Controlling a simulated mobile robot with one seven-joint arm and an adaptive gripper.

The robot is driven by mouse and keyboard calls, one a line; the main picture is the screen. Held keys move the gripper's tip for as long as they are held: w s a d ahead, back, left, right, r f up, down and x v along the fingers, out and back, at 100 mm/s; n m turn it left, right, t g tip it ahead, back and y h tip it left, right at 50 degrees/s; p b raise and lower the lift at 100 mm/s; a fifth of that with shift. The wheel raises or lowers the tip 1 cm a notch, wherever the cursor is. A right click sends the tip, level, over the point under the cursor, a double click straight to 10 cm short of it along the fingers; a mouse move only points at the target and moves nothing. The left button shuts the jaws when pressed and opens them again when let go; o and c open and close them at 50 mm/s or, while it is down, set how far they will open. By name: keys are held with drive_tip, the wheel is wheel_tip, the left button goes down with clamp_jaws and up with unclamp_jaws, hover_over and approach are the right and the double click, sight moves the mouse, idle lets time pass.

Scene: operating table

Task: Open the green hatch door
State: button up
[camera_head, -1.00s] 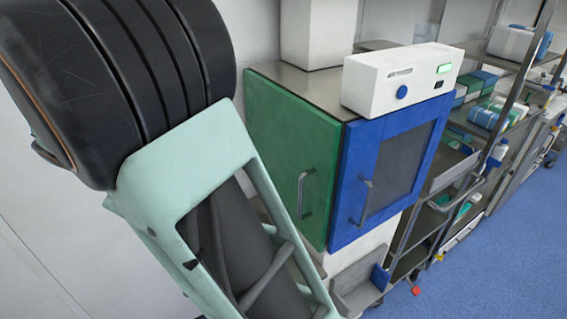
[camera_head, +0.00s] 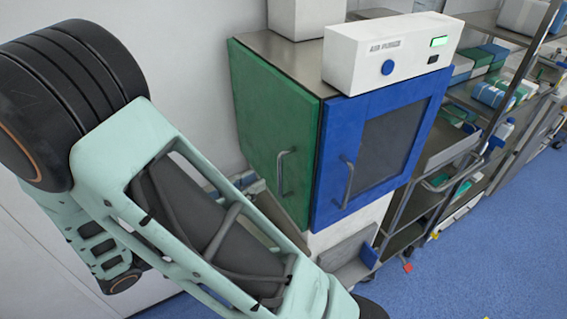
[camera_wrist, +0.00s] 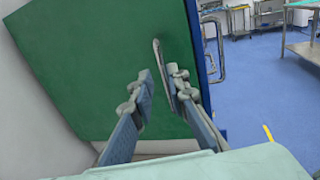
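The green hatch door (camera_head: 270,125) is shut on the left face of a metal-topped cabinet. Its grey vertical handle (camera_head: 282,172) is near the door's right edge. In the wrist view the green door (camera_wrist: 100,55) fills the left and middle, and the handle (camera_wrist: 158,58) stands just beyond the fingertips. My gripper (camera_wrist: 161,84) is open in front of the door, its two fingers apart. The right finger overlaps the lower end of the handle in the picture; I cannot tell whether they touch. My gripper's fingers do not show in the head view.
A blue door (camera_head: 370,150) with a dark window and its own handle adjoins the green door. A white device (camera_head: 390,50) sits on the cabinet. Metal shelving (camera_head: 470,110) with supplies stands to the right. Blue floor (camera_head: 490,240) is open at the lower right.

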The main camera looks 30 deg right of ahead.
drive_tip(key=p+x, duration=0.1)
drive_tip(key=x, duration=0.7)
drive_tip(key=shift+d, duration=0.3)
clamp_jaws()
